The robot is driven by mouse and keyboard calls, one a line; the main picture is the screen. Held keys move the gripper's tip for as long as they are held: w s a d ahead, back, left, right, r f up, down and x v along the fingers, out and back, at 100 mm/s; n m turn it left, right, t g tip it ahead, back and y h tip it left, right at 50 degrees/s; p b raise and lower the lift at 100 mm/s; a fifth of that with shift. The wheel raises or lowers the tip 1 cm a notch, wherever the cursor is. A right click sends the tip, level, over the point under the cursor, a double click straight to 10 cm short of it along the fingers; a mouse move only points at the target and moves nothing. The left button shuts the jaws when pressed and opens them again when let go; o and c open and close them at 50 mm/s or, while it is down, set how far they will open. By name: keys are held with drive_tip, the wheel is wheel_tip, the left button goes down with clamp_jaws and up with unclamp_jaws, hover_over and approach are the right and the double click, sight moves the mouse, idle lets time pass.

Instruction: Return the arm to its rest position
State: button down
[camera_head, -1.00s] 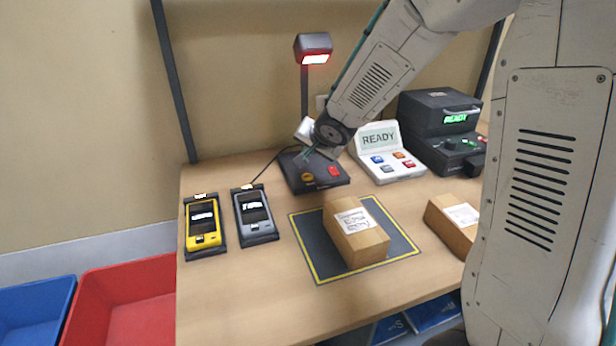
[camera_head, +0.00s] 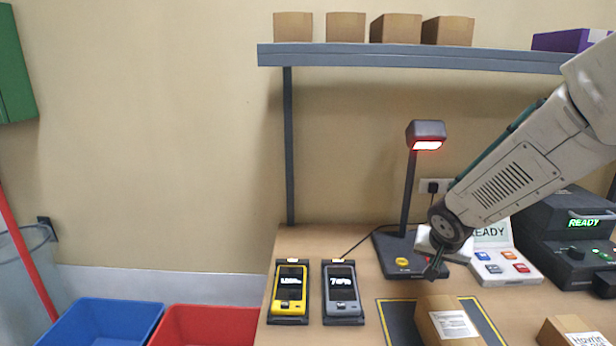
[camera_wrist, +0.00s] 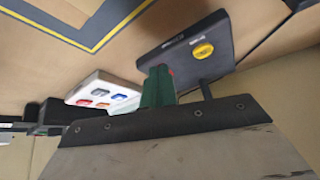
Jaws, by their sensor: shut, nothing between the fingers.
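My arm reaches in from the right in the head view, and my gripper (camera_head: 432,270) hangs over the table (camera_head: 370,262), just above and behind the cardboard box on the dark mat. In the wrist view my gripper's green fingers (camera_wrist: 158,86) are together with nothing between them. Behind them are the black base of the scanner stand (camera_wrist: 190,45) and the white button panel (camera_wrist: 100,95). The arm link hides part of the panel in the head view.
A yellow handheld device (camera_head: 290,290) and a grey one (camera_head: 341,290) lie on the left. Boxes (camera_head: 448,322) stand in front. The scanner lamp (camera_head: 426,133) rises near the arm. A shelf (camera_head: 400,56) hangs above. Blue (camera_head: 105,325) and red bins (camera_head: 210,325) stand left.

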drive_tip(key=s+r, duration=0.1)
drive_tip(key=s, duration=0.2)
drive_tip(key=s+r+n+g, duration=0.1)
drive_tip(key=s, duration=0.1)
drive_tip(key=s+d+g, duration=0.1)
drive_tip(key=s, duration=0.2)
drive_tip(key=shift+s+d+r+n+h, duration=0.1)
drive_tip(key=shift+s+r+n+h, duration=0.2)
drive_tip(key=shift+r+h, duration=0.1)
drive_tip(key=s+r, duration=0.1)
drive_tip(key=s, duration=0.2)
drive_tip(key=s+r+n+g, duration=0.1)
drive_tip(key=s, duration=0.2)
drive_tip(key=s+a+r+g, duration=0.1)
drive_tip(key=s, duration=0.2)
drive_tip(key=shift+n+y, duration=0.3)
drive_tip(key=s+a+r+n+y, duration=0.1)
drive_tip(key=s+a+r, duration=0.1)
drive_tip(key=s, duration=0.5)
drive_tip(key=s+a+r+y, duration=0.1)
drive_tip(key=s+a+r, duration=0.1)
drive_tip(key=s+r, duration=0.2)
drive_tip(key=shift+s+r+n, duration=0.15)
drive_tip(key=shift+s+n, duration=0.25)
drive_tip(key=shift+s, duration=1.15)
